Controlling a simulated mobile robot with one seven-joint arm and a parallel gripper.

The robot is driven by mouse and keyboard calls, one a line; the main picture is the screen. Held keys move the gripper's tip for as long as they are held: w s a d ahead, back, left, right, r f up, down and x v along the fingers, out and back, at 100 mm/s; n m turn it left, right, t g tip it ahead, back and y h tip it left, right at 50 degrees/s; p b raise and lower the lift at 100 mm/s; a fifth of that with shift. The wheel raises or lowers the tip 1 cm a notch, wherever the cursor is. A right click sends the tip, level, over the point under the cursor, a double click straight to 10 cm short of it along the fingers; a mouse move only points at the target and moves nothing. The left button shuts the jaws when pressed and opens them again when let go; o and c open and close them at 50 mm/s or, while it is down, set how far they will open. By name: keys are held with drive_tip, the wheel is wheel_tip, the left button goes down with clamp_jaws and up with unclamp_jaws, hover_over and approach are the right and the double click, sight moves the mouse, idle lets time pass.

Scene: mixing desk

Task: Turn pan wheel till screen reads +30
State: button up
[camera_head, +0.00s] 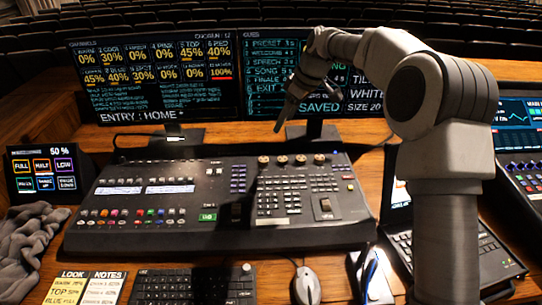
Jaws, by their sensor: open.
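Several round tan-topped knobs (281,160) stand in a row along the top right of the lighting console (220,205). I cannot tell which one is the pan wheel. The right monitor (268,90) lists cues and shows "SAVED", "WHITE", "SIZE 20" and part of "TIL". My arm covers part of this monitor, and I see no pan reading on it. My gripper (284,124) is open and empty, pointing down in front of the right monitor. It appears above the knobs and apart from them.
A left monitor (150,75) with percentages stands behind the console. A keyboard (190,287), mouse (306,286) and note cards (85,288) are in front. A laptop (475,255) is at right.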

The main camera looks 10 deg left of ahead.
sight(264, 159)
drive_tip(key=b+x, duration=0.1)
drive_tip(key=x, duration=1.6)
drive_tip(key=shift+d, duration=0.1)
clamp_jaws()
